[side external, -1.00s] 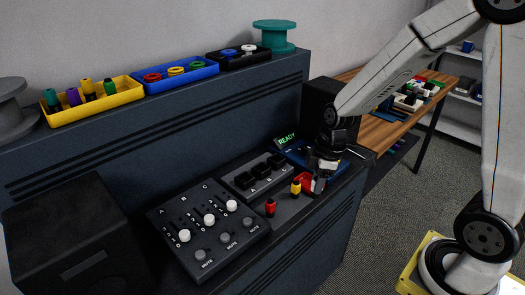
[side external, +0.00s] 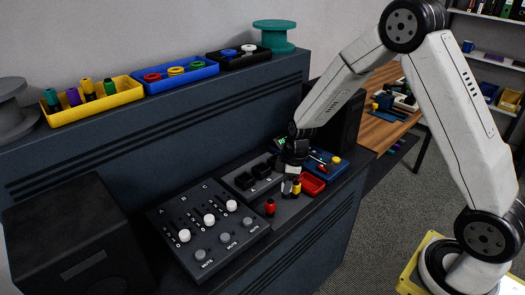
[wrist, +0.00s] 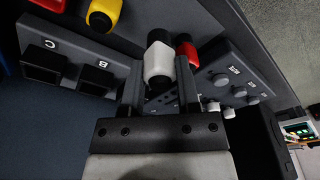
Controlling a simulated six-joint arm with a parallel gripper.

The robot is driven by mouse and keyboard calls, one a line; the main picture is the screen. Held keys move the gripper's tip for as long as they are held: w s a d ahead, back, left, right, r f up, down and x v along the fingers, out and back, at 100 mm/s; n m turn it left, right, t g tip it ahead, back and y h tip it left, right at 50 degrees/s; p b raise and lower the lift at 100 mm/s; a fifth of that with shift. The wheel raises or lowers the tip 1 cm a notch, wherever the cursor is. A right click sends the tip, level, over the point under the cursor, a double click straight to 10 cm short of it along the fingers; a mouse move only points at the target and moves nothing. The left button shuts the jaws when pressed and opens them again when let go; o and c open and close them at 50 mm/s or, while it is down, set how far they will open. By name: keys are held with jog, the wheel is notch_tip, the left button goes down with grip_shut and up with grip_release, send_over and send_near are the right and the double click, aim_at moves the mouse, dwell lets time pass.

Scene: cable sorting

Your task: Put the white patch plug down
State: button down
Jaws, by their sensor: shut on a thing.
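The white patch plug (wrist: 158,64), with a black end, is between the two fingers of my gripper (wrist: 160,74) in the wrist view. My gripper is shut on it. In the side external view my gripper (side external: 290,182) is low over the grey plug strip, just left of the yellow plug (side external: 297,187). The white plug is small there, and I cannot tell whether it touches the strip. A red plug (side external: 270,207) stands on the strip to the left, and also shows beside the white plug in the wrist view (wrist: 187,49).
The black socket block (side external: 252,176) lies behind the strip, with openings marked B and C in the wrist view. A red tray (side external: 313,184) and a blue panel (side external: 334,166) are to the right. The fader mixer (side external: 208,232) is to the left.

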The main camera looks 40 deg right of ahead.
jog(key=shift+w+f, duration=0.25)
jog(key=shift+f, duration=0.05)
jog(key=shift+w+f, duration=0.1)
jog(key=shift+w+f, duration=0.15)
jog(key=shift+f, duration=1.55)
jog(key=shift+f, duration=0.15)
jog(key=shift+c, duration=1.6)
grip_release()
notch_tip(320, 180, up, 12)
jog(key=s+d, duration=0.1)
jog(key=shift+s+d, duration=0.15)
jog(key=shift+d, duration=0.05)
